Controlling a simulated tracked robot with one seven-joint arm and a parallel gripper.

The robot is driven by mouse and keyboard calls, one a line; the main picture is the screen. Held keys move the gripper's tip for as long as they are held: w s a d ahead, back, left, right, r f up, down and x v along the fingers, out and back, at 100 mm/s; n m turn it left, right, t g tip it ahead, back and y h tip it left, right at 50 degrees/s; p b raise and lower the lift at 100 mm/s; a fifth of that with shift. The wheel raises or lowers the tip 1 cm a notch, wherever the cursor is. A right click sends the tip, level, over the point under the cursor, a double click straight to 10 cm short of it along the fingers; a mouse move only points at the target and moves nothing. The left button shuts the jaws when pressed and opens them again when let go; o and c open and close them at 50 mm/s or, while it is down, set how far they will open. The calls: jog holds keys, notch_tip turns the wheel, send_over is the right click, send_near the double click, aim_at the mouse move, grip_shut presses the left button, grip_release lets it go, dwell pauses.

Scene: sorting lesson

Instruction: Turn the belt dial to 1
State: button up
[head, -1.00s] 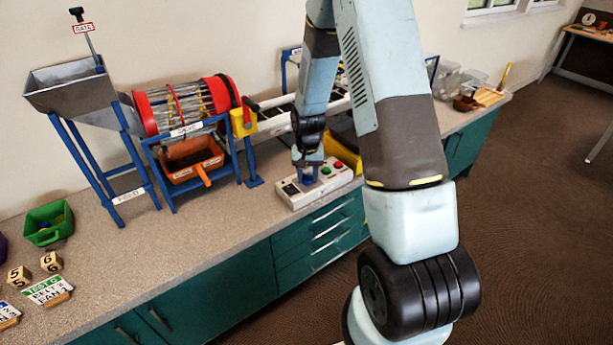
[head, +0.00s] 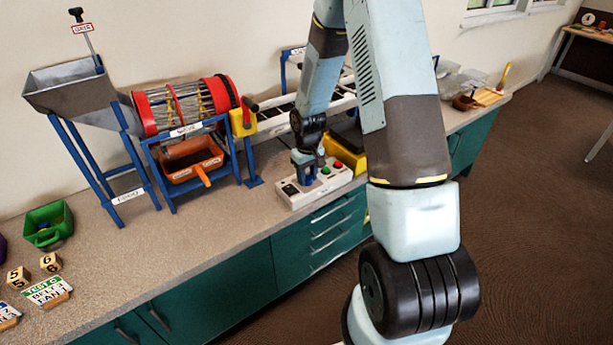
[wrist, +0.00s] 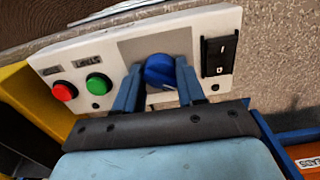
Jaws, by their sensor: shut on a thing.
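The control box (head: 294,195) is a pale panel near the front edge of the bench. The wrist view shows its face with a blue dial (wrist: 159,70) on a grey plate, a red button (wrist: 64,90), a green button (wrist: 99,83) and a black switch (wrist: 218,55). My gripper (wrist: 160,82) is shut on the blue dial, one blue finger on each side of it. In the head view my gripper (head: 308,174) reaches down to the box and hides the dial. I cannot read the dial's setting.
A wire drum with red rings (head: 183,106) and a metal hopper (head: 70,95) stand left of the box, with an orange bin (head: 192,165) below the drum. A yellow bin (head: 343,151) stands close behind the box. A green tray (head: 47,224) is far left.

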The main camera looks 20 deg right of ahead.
aim_at(307, 175)
jog(key=shift+w, duration=0.15)
dwell(0.6)
jog(key=o, duration=1.1)
jog(key=shift+c, duration=0.2)
notch_tip(307, 175, up, 14)
jog(key=shift+f, duration=0.15)
